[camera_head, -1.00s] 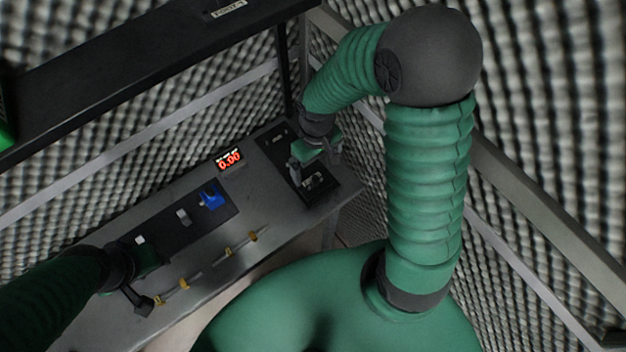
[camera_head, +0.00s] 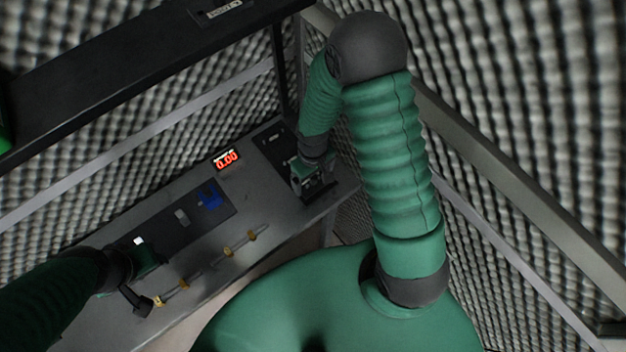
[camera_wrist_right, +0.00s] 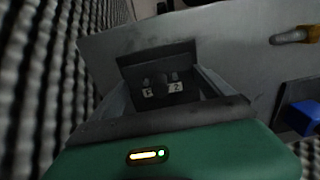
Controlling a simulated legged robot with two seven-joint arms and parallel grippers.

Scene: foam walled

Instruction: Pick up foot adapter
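My right gripper (camera_head: 313,187) is low over a black tray (camera_head: 342,188) at the right end of the table. In the right wrist view its two fingers (camera_wrist_right: 160,90) stand apart, one on each side. Between them shows the black tray (camera_wrist_right: 155,62) with small grey pieces (camera_wrist_right: 160,78) and two pale number labels. The foot adapter cannot be told apart for sure; it may be among these pieces. No held object can be made out. My left gripper (camera_head: 143,285) is at the table's left part, dark, with its finger gap unclear.
A black panel with a blue holder (camera_head: 209,196) and a grey block (camera_head: 182,217) lies mid-table. A red digital display (camera_head: 227,159) stands behind it. Yellow-ended rods (camera_head: 228,252) lie along the front. Foam walls and metal rails surround the table.

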